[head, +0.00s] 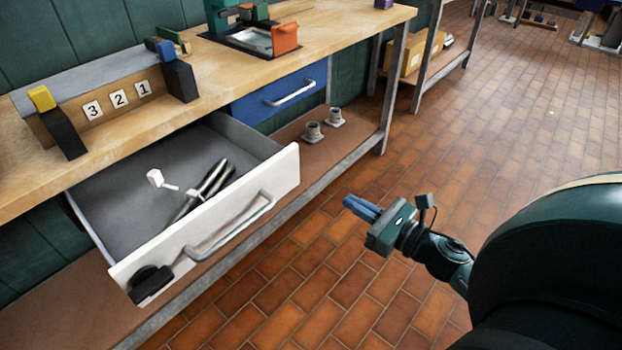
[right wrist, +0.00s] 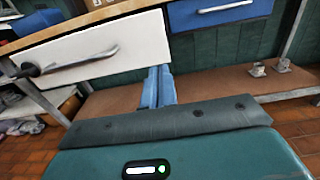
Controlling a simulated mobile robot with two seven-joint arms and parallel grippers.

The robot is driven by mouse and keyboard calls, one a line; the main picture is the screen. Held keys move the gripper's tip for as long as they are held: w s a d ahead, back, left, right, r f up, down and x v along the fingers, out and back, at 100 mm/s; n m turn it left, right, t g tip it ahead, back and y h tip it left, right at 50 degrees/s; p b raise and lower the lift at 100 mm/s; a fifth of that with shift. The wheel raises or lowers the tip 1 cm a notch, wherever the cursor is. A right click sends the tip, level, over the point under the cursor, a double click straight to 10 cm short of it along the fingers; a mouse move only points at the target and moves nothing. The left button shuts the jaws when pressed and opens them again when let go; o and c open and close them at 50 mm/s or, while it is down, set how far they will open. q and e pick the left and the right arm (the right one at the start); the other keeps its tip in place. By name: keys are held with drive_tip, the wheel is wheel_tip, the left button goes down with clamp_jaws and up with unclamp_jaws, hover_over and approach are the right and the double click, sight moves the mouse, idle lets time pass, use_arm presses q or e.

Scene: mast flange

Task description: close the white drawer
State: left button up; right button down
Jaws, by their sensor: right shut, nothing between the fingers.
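The white drawer (head: 225,212) stands pulled out from under the wooden workbench in the head view, with a grey bar handle (head: 230,226) on its front. Inside lie a dark plier-like tool (head: 200,190) and a small white item (head: 157,178). My right gripper (head: 348,202) is shut and empty, to the right of the drawer front and apart from it. In the right wrist view its blue fingers (right wrist: 158,88) are together, near the right end of the white drawer front (right wrist: 95,52) in the picture. My left gripper is not in view.
A blue drawer (head: 285,92) is closed under the bench. Two small grey flanged parts (head: 323,124) sit on the lower shelf (head: 290,135). A black object (head: 150,283) is at the drawer front's lower left corner. The brick floor right of the drawer is clear.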

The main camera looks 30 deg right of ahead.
sight(296, 168)
drive_tip(key=p+x, duration=0.1)
drive_tip(key=x, duration=1.2)
drive_tip(key=shift+w+a, duration=0.1)
drive_tip(key=shift+w, duration=0.1)
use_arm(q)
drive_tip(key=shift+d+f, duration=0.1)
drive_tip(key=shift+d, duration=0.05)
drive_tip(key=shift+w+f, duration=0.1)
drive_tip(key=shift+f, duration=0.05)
use_arm(e)
drive_tip(key=shift+w, duration=0.2)
